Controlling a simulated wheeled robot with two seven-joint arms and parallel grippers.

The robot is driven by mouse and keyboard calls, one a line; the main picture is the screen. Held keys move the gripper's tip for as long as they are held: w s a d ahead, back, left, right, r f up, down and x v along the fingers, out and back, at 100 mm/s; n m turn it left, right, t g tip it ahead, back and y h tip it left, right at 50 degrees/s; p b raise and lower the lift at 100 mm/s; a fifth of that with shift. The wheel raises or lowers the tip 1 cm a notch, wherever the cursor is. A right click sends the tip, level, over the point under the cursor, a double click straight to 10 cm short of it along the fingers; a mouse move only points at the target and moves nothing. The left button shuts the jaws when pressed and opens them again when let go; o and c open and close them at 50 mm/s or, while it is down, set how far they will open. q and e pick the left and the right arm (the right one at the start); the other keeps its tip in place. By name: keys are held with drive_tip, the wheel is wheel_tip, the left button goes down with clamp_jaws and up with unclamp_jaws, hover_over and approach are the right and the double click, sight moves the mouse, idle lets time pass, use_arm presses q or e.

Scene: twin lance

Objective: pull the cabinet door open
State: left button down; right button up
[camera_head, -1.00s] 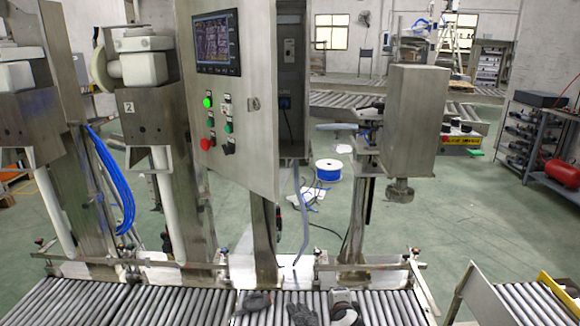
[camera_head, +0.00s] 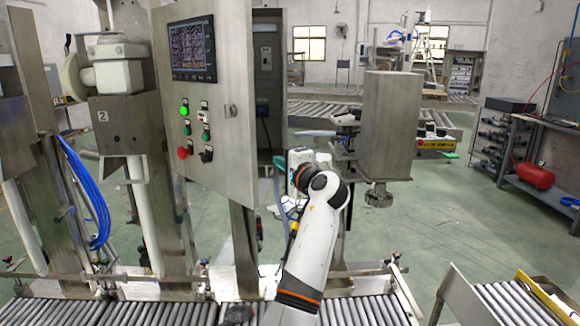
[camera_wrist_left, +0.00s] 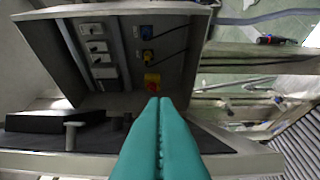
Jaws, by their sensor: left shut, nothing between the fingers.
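The cabinet door (camera_head: 215,130) is the steel panel with a screen and coloured buttons. It stands ajar, with the dark cabinet interior (camera_head: 267,75) showing along its right side. My left gripper (camera_head: 279,161) is at the cabinet's lower right, its teal fingertips by the opening near the door's lower right corner. In the left wrist view the teal fingers (camera_wrist_left: 160,135) are shut and empty, pointing at the cabinet interior (camera_wrist_left: 120,40) with its switches and cables. I cannot tell whether they touch the door. My right gripper is out of view.
A steel box on a post (camera_head: 388,125) stands just right of my left arm. A roller conveyor (camera_head: 110,312) runs along the front below the cabinet. A second conveyor piece (camera_head: 470,305) stands at lower right. The green floor (camera_head: 440,215) on the right is mostly clear.

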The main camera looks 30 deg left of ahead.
use_arm(q)
drive_tip(key=shift+s+a+p, duration=0.6)
drive_tip(key=shift+s+a, duration=0.7)
drive_tip(key=shift+a, duration=0.15)
